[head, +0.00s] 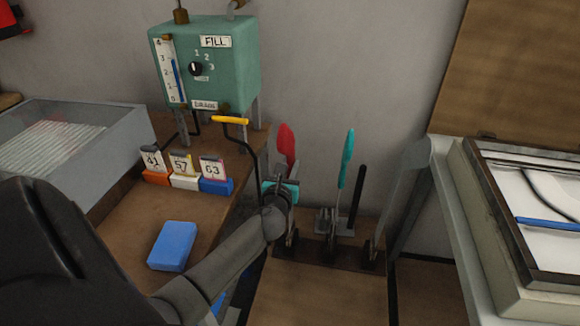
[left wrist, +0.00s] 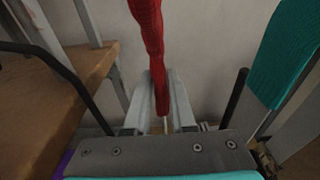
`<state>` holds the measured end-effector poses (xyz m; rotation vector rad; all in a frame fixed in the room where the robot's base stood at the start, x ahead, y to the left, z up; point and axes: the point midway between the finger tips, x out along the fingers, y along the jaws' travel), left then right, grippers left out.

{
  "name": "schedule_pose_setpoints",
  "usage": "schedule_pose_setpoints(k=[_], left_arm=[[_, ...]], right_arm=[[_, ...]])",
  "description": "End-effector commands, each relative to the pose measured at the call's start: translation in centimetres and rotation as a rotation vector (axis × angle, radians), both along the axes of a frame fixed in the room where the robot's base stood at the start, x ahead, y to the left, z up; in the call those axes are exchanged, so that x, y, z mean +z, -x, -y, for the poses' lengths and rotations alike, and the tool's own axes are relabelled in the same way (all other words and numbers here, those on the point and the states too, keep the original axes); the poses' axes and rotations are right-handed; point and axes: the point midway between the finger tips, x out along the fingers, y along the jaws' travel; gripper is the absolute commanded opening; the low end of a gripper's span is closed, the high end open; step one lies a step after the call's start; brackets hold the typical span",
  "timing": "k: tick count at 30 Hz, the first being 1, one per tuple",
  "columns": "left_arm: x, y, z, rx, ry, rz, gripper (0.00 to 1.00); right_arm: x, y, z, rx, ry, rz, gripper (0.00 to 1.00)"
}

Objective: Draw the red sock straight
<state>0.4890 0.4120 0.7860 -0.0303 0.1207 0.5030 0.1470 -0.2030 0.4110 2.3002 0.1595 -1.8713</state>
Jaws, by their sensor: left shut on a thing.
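The red sock (head: 286,142) stands upright on the left one of the stands by the wall. Its lower part is hidden behind my left gripper in the head view. In the left wrist view the red sock (left wrist: 150,45) hangs long and narrow down between the fingers, with a thin pale rod below its lower end. My left gripper (head: 284,178) is shut on the lower part of the red sock; its fingers (left wrist: 160,98) lie on either side of it. My right gripper is not in view.
A teal sock (head: 347,160) and a bare black form (head: 357,195) stand close to the right. A yellow-handled lever (head: 230,120) of the green tank (head: 215,60) is close left. A blue block (head: 172,246) lies on the wooden bench. A framed tray (head: 540,270) is at right.

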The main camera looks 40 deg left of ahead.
Motion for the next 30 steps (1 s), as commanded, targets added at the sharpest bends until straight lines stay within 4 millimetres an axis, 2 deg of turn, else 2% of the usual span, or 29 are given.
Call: schedule_pose_setpoints(k=[30], left_arm=[[-0.53, 0.08, 0.05, 0.000, 0.002, -0.004, 0.00]], right_arm=[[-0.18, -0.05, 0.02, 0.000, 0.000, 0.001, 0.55]])
